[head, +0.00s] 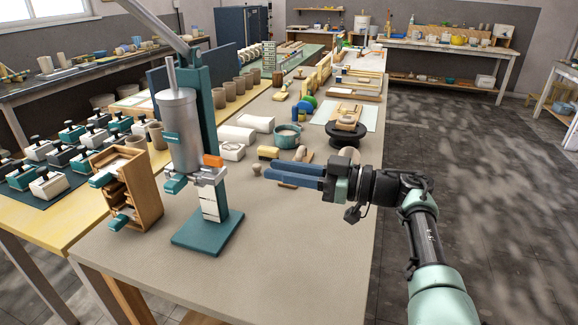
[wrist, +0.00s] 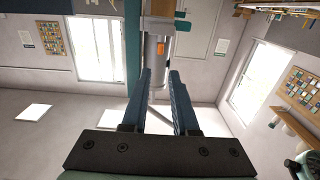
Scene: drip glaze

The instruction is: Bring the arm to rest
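My gripper (head: 268,172) is held above the table, to the right of the metal extruder press, with its blue fingers pointing left toward it. In the wrist view the two fingers (wrist: 160,76) stand apart with nothing between them, so it is open and empty. The silver press cylinder (head: 180,130) is mounted on a teal column, with an orange part (head: 212,160) near its lower end. The orange part also shows beyond the fingertips in the wrist view. My arm reaches in from the lower right of the head view.
The grey-topped table (head: 290,240) is bare in front of my gripper. A small wooden rack (head: 148,200) stands left of the press. A teal bowl (head: 288,142), white blocks and a dark turntable (head: 346,137) sit behind my gripper. Open floor (head: 480,190) lies to the right.

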